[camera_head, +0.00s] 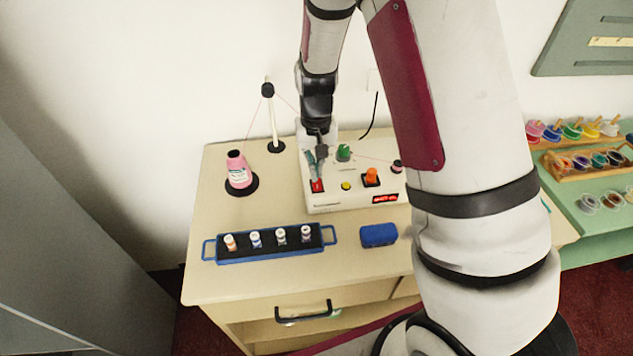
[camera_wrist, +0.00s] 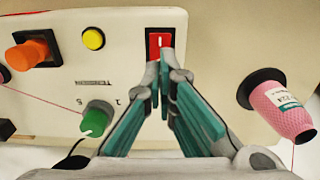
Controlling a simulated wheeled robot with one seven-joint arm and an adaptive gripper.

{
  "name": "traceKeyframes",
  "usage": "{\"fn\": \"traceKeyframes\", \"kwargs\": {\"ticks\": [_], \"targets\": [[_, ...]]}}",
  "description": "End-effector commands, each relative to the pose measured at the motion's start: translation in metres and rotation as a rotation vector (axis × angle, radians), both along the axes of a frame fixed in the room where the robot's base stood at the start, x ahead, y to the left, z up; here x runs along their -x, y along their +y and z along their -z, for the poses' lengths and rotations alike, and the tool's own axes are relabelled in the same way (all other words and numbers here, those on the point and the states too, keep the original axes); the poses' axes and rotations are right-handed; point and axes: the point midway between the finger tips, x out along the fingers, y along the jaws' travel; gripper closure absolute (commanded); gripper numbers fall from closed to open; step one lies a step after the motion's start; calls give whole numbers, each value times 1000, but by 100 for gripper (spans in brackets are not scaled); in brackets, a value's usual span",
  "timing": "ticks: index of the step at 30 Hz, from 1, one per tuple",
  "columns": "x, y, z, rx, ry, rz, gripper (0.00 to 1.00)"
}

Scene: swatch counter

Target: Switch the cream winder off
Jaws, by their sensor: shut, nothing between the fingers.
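The cream winder (camera_head: 346,202) stands at the back of the counter, and its panel fills much of the wrist view (camera_wrist: 125,65). A red rocker switch (camera_wrist: 159,42) sits on its panel; in the head view the switch (camera_head: 317,186) is just below my fingertips. A red display (camera_head: 385,198) on the winder's front is lit. My gripper (camera_head: 316,178) is shut and empty, pointing down at the switch. In the wrist view my fingertips (camera_wrist: 164,70) overlap the lower part of the switch; I cannot tell whether they touch it.
Close by on the panel are a yellow button (camera_wrist: 93,39), an orange knob (camera_wrist: 33,50) and a green knob (camera_wrist: 96,119). A pink thread cone (camera_head: 238,171) stands left. A blue tray of small spools (camera_head: 215,253) and a blue block (camera_head: 378,235) lie in front.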

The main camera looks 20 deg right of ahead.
Motion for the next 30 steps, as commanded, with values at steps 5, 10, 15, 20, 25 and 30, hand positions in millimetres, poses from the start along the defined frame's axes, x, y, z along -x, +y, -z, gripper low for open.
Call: {"fn": "traceKeyframes", "kwargs": {"ticks": [5,10,15,20,25,30], "targets": [[0,0,3,0,1,0,100],[0,0,5,0,1,0,100],[0,0,8,0,1,0,100],[0,0,10,0,1,0,100],[0,0,12,0,1,0,100],[0,0,14,0,0,0,100]]}}
